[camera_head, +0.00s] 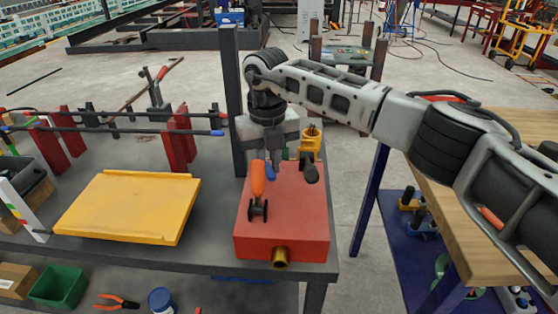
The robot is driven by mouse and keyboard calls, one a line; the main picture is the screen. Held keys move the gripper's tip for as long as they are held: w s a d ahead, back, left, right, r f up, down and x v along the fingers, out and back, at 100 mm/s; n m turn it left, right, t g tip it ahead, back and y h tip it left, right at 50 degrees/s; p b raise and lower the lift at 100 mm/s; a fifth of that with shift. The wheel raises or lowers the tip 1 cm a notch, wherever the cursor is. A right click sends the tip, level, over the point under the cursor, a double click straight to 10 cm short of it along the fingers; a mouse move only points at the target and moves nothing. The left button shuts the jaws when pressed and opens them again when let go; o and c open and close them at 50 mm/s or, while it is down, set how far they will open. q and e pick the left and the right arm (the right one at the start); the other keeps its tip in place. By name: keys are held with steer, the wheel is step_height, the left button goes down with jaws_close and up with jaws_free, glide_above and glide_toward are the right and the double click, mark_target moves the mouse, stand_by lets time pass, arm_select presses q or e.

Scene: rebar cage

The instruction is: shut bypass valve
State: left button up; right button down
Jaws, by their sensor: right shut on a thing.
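A red valve block (300,228) sits at the right end of the grey workbench. It carries an orange lever (258,178), a blue handle (270,172) and a black-ended handle (309,173). A brass pipe end (280,258) sticks out of its front face. My right gripper (268,163) comes down over the back of the block. It appears shut on the blue handle, just behind and right of the orange lever; its fingertips are partly hidden. I cannot tell which handle is the bypass valve. My left gripper is not in view.
A yellow tray (130,208) lies left of the block. A dark upright post (231,95) stands behind it. A yellow fitting (310,141) is close to the gripper's right. Red stands (180,142) hold bars at the back left. A wooden table (480,150) is at the right.

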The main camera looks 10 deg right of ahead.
steer(key=a+m, duration=0.1)
steer(key=m, duration=0.1)
steer(key=a+m, duration=0.1)
steer(key=m, duration=0.1)
steer(key=shift+a+m, duration=0.15)
steer(key=shift+m, duration=0.15)
stand_by(0.5)
steer(key=c, duration=1.4)
jaws_free()
steer(key=shift+o, duration=0.2)
step_height(320, 180, up, 16)
